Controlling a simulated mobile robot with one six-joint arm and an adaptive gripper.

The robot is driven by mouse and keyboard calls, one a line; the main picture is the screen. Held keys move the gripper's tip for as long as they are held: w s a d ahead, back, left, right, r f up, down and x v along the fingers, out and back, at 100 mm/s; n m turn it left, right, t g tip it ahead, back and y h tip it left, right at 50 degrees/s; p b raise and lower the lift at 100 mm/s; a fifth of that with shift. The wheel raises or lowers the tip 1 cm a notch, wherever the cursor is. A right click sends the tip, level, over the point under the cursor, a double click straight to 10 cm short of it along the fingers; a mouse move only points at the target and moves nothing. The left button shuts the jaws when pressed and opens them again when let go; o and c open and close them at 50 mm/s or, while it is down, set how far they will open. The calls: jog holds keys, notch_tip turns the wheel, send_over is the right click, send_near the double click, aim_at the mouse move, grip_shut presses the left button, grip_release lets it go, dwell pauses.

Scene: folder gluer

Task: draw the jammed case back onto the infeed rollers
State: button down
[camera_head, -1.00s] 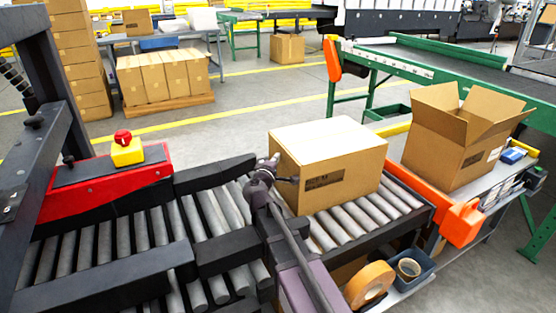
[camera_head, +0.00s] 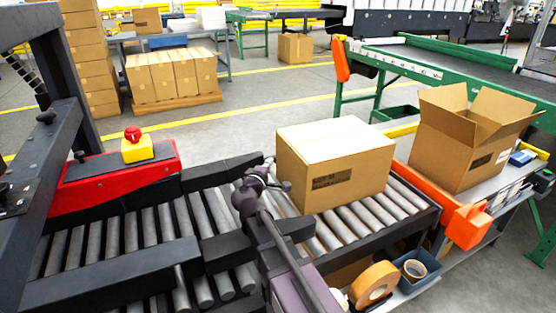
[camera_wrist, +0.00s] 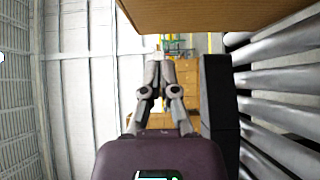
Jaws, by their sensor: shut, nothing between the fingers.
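The case (camera_head: 335,168) is a closed cardboard box with a dark printed label. It sits upright and slightly skewed on the rollers (camera_head: 345,225), to the right of the dark machine frame. In the wrist view its brown side (camera_wrist: 215,14) fills the top edge. My gripper (camera_head: 278,172) is at the case's left side, low and close to the rollers. In the wrist view its fingers (camera_wrist: 160,55) come together at the tips with nothing between them. I cannot tell whether they touch the case.
A red guard with an emergency stop button (camera_head: 133,135) stands left, and black bars (camera_head: 105,277) cross the rollers. An open carton (camera_head: 462,140) stands on a side table at right. Tape rolls (camera_head: 374,283) lie at the front. An orange bracket (camera_head: 467,226) is at the roller end.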

jog(key=v, duration=0.7)
jog(key=shift+s, duration=0.3)
jog(key=shift+a, duration=0.1)
